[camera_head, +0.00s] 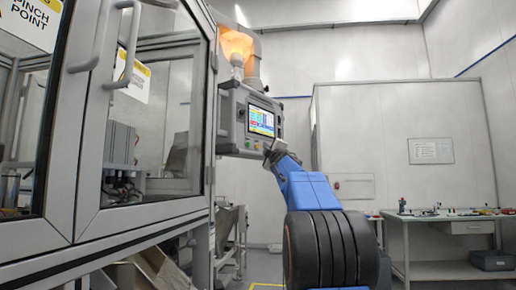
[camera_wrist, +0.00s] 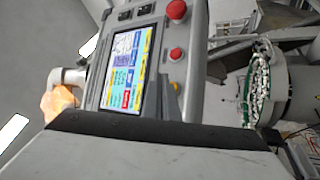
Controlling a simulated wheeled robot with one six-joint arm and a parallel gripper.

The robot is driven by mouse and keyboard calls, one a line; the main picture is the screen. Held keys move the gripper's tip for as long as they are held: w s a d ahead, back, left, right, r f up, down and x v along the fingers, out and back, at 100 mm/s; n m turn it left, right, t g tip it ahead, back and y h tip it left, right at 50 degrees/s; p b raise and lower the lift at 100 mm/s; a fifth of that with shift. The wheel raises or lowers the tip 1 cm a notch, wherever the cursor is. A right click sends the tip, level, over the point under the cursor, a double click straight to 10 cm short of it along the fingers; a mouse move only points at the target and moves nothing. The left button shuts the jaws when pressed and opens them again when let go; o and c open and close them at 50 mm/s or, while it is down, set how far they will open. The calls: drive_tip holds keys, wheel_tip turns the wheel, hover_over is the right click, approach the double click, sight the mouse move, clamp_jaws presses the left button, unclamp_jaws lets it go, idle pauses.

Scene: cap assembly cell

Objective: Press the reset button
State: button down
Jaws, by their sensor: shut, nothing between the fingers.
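A grey control panel (camera_head: 246,121) with a lit colour touchscreen (camera_head: 261,121) is mounted beside the machine cabinet. In the wrist view the panel (camera_wrist: 193,80) is turned sideways. Its screen (camera_wrist: 126,68) shows several coloured fields. A large red mushroom button (camera_wrist: 176,10), a smaller red button (camera_wrist: 177,54) and a yellow control (camera_wrist: 175,87) sit beside the screen. No reset label is readable, so I cannot tell which control is reset. My gripper (camera_head: 274,151) is shut and empty at the panel's lower right corner; whether it touches is unclear. Its grey body fills the bottom of the wrist view.
The glass-doored machine cabinet (camera_head: 146,217) stands left of the panel. An orange lamp (camera_head: 236,44) glows above the panel. A workbench (camera_head: 437,218) with small items stands at the right. A round bowl with parts (camera_wrist: 262,84) shows at the right of the wrist view.

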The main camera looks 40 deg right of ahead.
drive_tip(key=s, duration=0.2)
drive_tip(key=s+d, duration=0.1)
drive_tip(key=s, duration=0.1)
drive_tip(key=shift+s, duration=0.1)
idle(1.0)
